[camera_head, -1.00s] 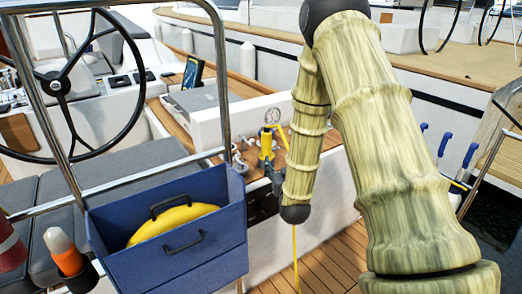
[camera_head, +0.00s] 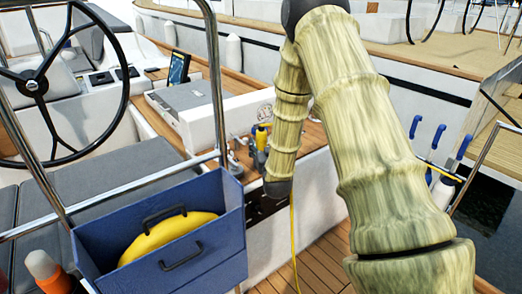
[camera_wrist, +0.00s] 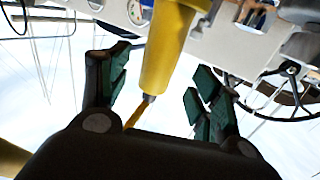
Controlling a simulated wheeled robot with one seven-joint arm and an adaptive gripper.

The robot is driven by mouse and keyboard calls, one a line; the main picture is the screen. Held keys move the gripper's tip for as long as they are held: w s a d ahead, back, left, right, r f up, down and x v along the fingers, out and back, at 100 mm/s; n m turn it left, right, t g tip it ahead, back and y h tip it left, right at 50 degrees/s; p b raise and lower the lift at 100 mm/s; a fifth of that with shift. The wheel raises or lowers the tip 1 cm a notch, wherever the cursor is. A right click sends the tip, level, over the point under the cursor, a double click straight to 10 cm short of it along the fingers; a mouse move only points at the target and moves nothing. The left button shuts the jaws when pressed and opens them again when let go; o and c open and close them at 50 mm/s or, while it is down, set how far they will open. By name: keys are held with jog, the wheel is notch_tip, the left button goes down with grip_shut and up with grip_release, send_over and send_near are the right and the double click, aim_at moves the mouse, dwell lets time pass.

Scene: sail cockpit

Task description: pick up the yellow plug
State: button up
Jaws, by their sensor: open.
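The yellow plug (camera_wrist: 168,48) shows large in the wrist view, a tapered yellow body running down from the top edge between my fingers, with a grey tip and a yellow cord (camera_wrist: 134,119) at its lower end. In the head view the plug (camera_head: 261,138) is small, beside the end of my arm. In the head view my gripper (camera_head: 252,160) is small and partly hidden by my forearm.
A blue box (camera_head: 205,260) with a yellow coil (camera_head: 165,235) hangs on the chrome rail (camera_head: 120,194) at the lower left. A steering wheel (camera_head: 125,75) stands at left. Blue-handled tools (camera_head: 438,136) are at right. A yellow line (camera_head: 293,235) hangs below my arm.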

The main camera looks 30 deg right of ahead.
aim_at(263, 142)
jog(key=shift+f+p+x, duration=0.15)
jog(key=shift+x, duration=1.1)
jog(key=shift+f+p+x, duration=0.15)
jog(key=shift+x, duration=1.05)
jog(key=shift+d, duration=0.15)
jog(key=c, duration=1.4)
jog(key=shift+r, duration=0.15)
notch_tip(263, 142, up, 9)
jog(key=shift+r, duration=0.1)
jog(key=shift+r+p, duration=0.65)
jog(key=shift+r, duration=1.15)
